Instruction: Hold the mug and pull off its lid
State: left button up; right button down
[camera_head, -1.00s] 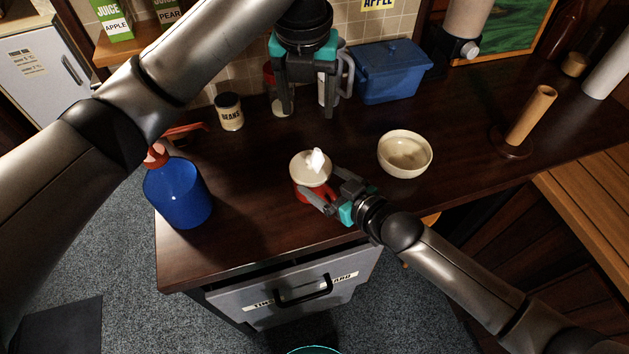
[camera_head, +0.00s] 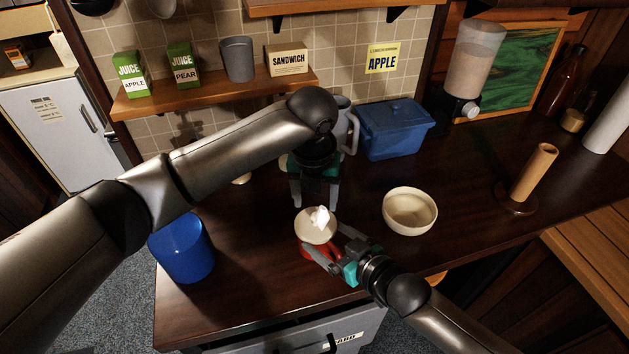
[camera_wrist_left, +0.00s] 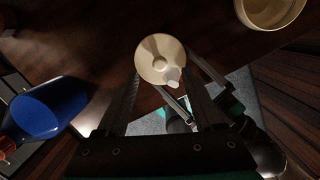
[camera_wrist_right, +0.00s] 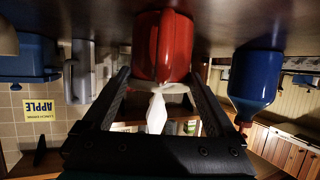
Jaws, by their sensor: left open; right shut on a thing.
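The red mug (camera_head: 306,249) stands on the dark counter with a cream lid (camera_head: 312,230) on top, which has a white knob (camera_head: 320,217). My right gripper (camera_head: 322,262) is shut on the mug from the front right. In the right wrist view the red mug (camera_wrist_right: 163,45) sits between the fingers, shown upside down with the lid below it. My left gripper (camera_head: 315,203) is open and empty, pointing down just above and behind the lid. In the left wrist view the lid (camera_wrist_left: 158,62) shows beyond the fingertips, apart from them. The arm partly hides the counter's back.
A cream bowl (camera_head: 409,211) stands right of the mug, and a blue bottle (camera_head: 182,250) stands at the left. A blue bin (camera_head: 394,130) and a grey jug (camera_head: 351,130) are behind. A wooden paper-towel stand (camera_head: 533,175) is farther right. Counter between bottle and mug is clear.

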aim_at(316, 214)
pick_arm(q)
jog(key=shift+w+f, duration=0.2)
jog(key=shift+f, duration=0.95)
jog(key=shift+w+f, duration=0.15)
jog(key=shift+f, duration=0.95)
grip_shut()
jog(key=shift+r, duration=0.3)
jog(key=shift+r, duration=0.9)
jog(key=shift+r, duration=2)
pick_arm(e)
grip_release()
